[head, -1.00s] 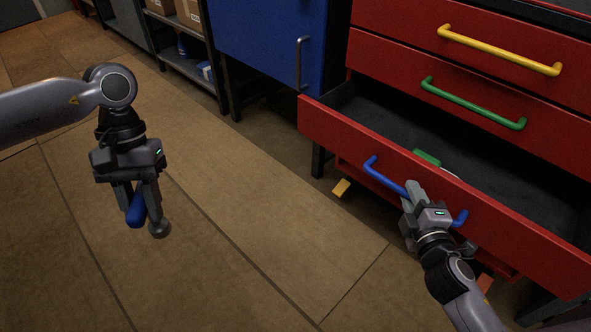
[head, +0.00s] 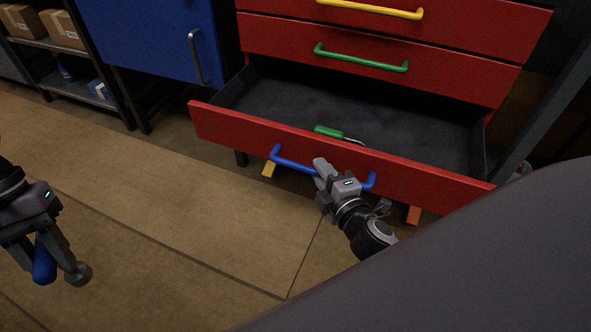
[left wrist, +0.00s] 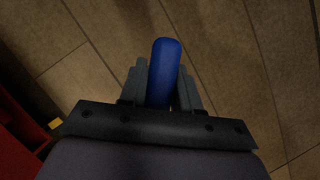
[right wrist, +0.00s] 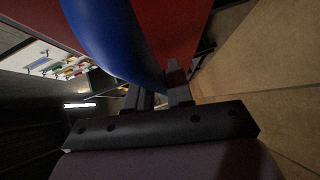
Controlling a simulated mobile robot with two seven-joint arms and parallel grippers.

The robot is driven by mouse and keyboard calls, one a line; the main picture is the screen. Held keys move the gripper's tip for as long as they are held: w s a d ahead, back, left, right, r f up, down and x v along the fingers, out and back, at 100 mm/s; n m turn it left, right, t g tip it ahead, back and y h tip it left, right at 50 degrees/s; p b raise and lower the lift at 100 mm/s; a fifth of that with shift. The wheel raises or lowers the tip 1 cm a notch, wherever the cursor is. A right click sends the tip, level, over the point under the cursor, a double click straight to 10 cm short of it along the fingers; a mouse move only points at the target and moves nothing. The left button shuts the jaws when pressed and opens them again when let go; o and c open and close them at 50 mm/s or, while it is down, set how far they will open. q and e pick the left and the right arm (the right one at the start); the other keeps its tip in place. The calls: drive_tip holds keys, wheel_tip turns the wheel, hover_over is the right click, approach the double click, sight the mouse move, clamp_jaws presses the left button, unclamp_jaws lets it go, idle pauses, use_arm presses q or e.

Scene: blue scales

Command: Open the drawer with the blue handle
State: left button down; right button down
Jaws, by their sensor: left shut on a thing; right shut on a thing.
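The bottom red drawer (head: 425,178) stands open, pulled well out of the cabinet, with its dark inside showing. Its blue handle (head: 293,164) is on the drawer front, and it looms large in the right wrist view (right wrist: 105,35). My right gripper (head: 322,170) is shut on the blue handle near its middle. My left gripper (head: 58,268) is at the left edge of the head view, away from the drawer, shut on a blue-handled tool (head: 44,262). The tool's blue grip also shows between the fingers in the left wrist view (left wrist: 164,70).
A green-handled tool (head: 328,131) lies in the open drawer. Closed drawers with a green handle (head: 360,59) and a yellow handle (head: 370,9) are above. A blue cabinet (head: 150,40) and a shelf with boxes (head: 62,28) stand left. The floor in front is clear.

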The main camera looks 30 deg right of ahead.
drive_tip(key=c, duration=1.1)
unclamp_jaws()
drive_tip(key=shift+s, duration=0.1)
use_arm(q)
drive_tip(key=shift+r, duration=0.25)
use_arm(e)
drive_tip(key=s+r, duration=0.1)
drive_tip(key=s, duration=1)
drive_tip(key=shift+s+a+r, duration=0.3)
drive_tip(key=shift+s+a, duration=0.05)
drive_tip(key=shift+a, duration=0.05)
